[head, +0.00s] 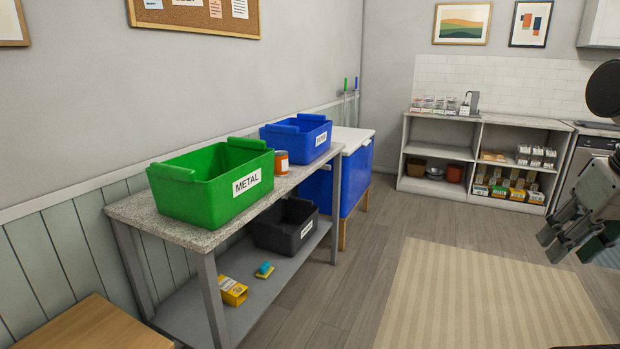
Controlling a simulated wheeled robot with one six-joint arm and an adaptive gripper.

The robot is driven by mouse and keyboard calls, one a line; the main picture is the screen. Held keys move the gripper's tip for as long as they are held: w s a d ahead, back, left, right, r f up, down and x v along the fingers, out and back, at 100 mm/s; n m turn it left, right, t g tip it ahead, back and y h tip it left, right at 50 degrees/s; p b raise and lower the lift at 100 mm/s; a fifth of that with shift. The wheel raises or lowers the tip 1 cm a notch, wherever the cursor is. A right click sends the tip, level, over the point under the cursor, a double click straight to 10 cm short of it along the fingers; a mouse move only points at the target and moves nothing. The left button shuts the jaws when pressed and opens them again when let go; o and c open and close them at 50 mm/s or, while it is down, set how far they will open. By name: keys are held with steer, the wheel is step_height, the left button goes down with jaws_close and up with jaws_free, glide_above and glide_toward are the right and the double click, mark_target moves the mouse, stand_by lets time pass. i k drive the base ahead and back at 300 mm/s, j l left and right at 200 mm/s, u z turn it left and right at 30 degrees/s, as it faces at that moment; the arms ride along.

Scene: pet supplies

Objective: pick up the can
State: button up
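A small can (281,162) with an orange-red label and a pale top stands upright on the grey speckled tabletop (140,211). It is between the green bin marked METAL (200,203) and a blue bin (291,144), close to the green bin's right end. My gripper (568,240) is at the far right of the head view, pointing down and left, well away from the table. Its fingers appear spread and I see nothing held between them. Part of my arm is cut off by the right edge.
A black bin (284,232), a yellow box (232,291) and a blue-green sponge (264,270) are on the lower shelf. A blue cabinet (355,182) stands beyond the table. A wooden surface (92,325) is at lower left. Open floor with a striped rug (480,295) lies right.

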mark_target(281, 164)
steer(key=i, duration=1.2)
steer(key=i+u, duration=0.7)
steer(key=i+l+u, duration=0.2)
steer(key=u, duration=0.15)
steer(key=i, duration=0.1)
